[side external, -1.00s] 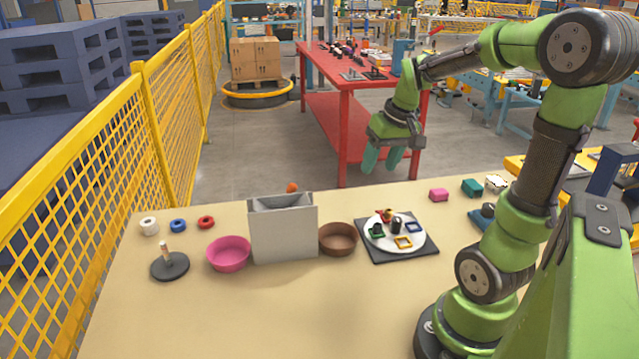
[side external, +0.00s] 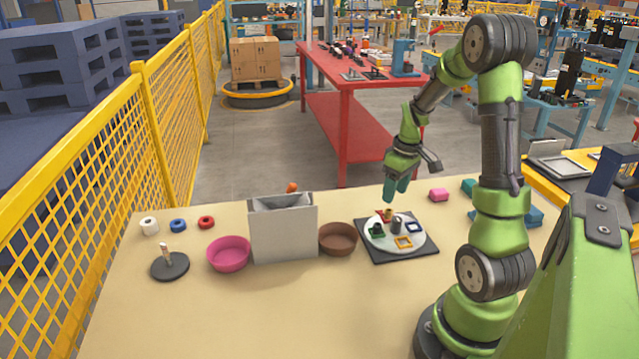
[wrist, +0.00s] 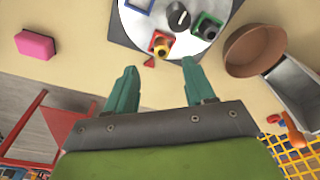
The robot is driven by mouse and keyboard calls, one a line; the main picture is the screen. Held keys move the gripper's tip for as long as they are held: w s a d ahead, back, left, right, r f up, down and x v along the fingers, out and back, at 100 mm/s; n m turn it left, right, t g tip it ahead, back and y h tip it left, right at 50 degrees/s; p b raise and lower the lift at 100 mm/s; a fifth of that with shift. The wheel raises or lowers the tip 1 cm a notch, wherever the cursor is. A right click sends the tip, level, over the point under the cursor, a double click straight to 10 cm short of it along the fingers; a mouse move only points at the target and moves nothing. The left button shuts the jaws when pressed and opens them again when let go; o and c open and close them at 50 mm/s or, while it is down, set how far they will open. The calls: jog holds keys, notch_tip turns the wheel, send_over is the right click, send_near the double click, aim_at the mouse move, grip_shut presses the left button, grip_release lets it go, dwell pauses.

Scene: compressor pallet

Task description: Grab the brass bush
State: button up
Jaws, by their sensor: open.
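The brass bush (wrist: 162,49) is a small yellow-gold ring-like part in a red square frame on a white round plate (wrist: 185,47). In the side view the bush (side external: 388,213) shows small at the plate's back edge, partly hard to make out. My gripper (side external: 396,196) hangs fingers down just above and behind that edge. In the wrist view my gripper (wrist: 159,68) is open and empty, its green fingers apart, with the bush ahead between the fingertip lines.
On the plate, a black knob-like part (wrist: 178,16), a green frame (wrist: 208,25) and blue and yellow frames stand close by. A brown bowl (side external: 338,239) and grey bin (side external: 284,232) are left of the plate. A pink block (side external: 438,194) lies to the right.

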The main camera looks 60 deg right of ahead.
aim_at(389, 210)
jog(key=shift+w+f, duration=0.25)
jog(key=shift+f, duration=1.3)
jog(key=shift+w+f, duration=0.2)
jog(key=shift+f, duration=1.3)
jog(key=shift+c, duration=0.5)
grip_shut()
